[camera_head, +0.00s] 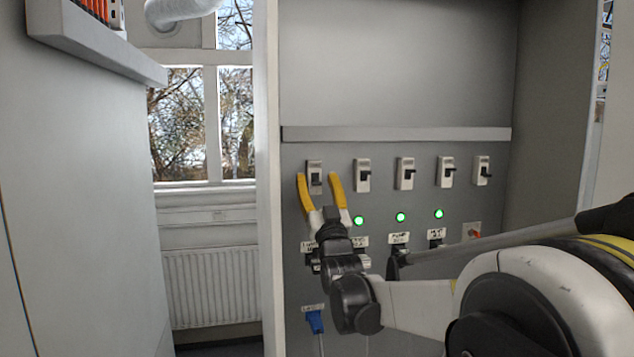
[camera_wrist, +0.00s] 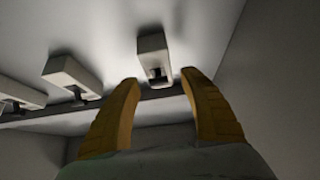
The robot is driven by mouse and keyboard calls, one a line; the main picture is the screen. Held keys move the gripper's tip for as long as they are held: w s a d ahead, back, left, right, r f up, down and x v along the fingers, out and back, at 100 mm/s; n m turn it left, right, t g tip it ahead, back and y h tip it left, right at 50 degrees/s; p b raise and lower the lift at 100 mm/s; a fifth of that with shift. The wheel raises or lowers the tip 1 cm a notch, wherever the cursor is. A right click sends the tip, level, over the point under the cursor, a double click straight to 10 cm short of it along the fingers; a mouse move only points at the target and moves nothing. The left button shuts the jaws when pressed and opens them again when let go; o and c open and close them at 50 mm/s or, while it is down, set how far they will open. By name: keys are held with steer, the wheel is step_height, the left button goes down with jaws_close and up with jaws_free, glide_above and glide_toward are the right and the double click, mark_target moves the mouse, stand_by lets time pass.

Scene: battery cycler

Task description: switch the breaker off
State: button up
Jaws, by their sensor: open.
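A row of several white breakers runs across the grey panel. The leftmost breaker (camera_head: 314,165) is directly in front of my gripper (camera_head: 318,177), between its yellow fingertips. It also shows in the wrist view (camera_wrist: 151,45), with a small dark lever at the end nearer my fingers. My gripper is open and empty, and its tips (camera_wrist: 160,78) lie on either side of the lever end. I cannot tell whether they touch it. The other breakers, such as the second one (camera_head: 363,175), have dark levers. Which breaker the task names cannot be read.
Green lamps (camera_head: 400,217) glow below three breakers. Labels and sockets sit lower, partly hidden by my arm. A blue plug (camera_head: 314,321) is at the lower left. A ledge (camera_head: 400,134) crosses above the breakers. The cabinet's side wall (camera_head: 268,180) stands close left of my gripper.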

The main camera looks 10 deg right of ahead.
steer(key=shift+s, duration=0.1)
steer(key=v, duration=1.2)
steer(key=s+f+g+b, duration=0.4)
steer(key=f+b, duration=0.1)
steer(key=f, duration=0.4)
steer(key=s+f+g+b, duration=0.4)
steer(key=f, duration=0.6)
steer(key=s+f+g+b, duration=0.7)
steer(key=s+f+g, duration=0.3)
steer(key=s+f, duration=1.3)
steer(key=shift+s+f, duration=0.3)
steer(key=shift+f, duration=0.5)
